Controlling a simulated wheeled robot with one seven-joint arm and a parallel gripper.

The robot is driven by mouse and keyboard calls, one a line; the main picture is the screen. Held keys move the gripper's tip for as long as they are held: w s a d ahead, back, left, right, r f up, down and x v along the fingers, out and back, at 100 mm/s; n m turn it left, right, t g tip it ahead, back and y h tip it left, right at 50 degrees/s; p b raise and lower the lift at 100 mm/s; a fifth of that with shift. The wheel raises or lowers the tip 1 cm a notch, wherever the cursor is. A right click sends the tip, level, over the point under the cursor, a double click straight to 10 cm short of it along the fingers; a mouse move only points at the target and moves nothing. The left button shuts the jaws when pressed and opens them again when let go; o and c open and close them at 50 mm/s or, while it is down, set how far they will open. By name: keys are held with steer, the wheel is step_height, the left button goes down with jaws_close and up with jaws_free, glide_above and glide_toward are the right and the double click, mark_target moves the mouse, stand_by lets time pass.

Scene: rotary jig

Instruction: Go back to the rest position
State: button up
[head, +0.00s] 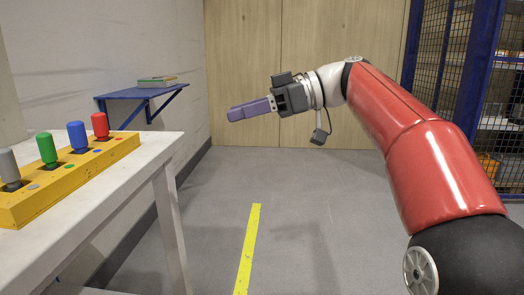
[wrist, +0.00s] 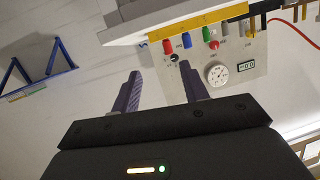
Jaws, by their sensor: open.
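My gripper (head: 231,114) is held up in the air over open floor, to the right of the white table, with its purple fingers pointing left. In the wrist view my gripper (wrist: 161,69) has its two fingers apart, with nothing between them. My red arm reaches in from the right of the head view. No object is touching the fingers.
The white table (head: 150,146) bears a yellow block (head: 70,178) with grey, green, blue and red pegs. A panel with a dial (wrist: 217,73) shows in the wrist view. A blue wall shelf (head: 140,93) and a mesh cage stand further back. A yellow stripe (head: 247,247) marks the floor.

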steer(key=s+d+f+m+t+h+p, duration=0.3)
steer(key=s+d+f+m+h, duration=0.4)
steer(key=f, duration=0.5)
steer(key=s+d+f+m+t+h+p, duration=0.3)
steer(key=s+d+f+m+h, duration=0.4)
steer(key=s+d+f+m, duration=0.3)
steer(key=s+d+f+p, duration=0.1)
steer(key=s+f, duration=0.2)
steer(key=s, duration=0.1)
steer(key=shift+d+m+t+h, duration=0.25)
steer(key=shift+m+t+h, duration=0.05)
steer(key=shift+h, duration=0.1)
steer(key=shift+s, duration=0.1)
steer(key=shift+c, duration=0.4)
steer(key=shift+c, duration=0.4)
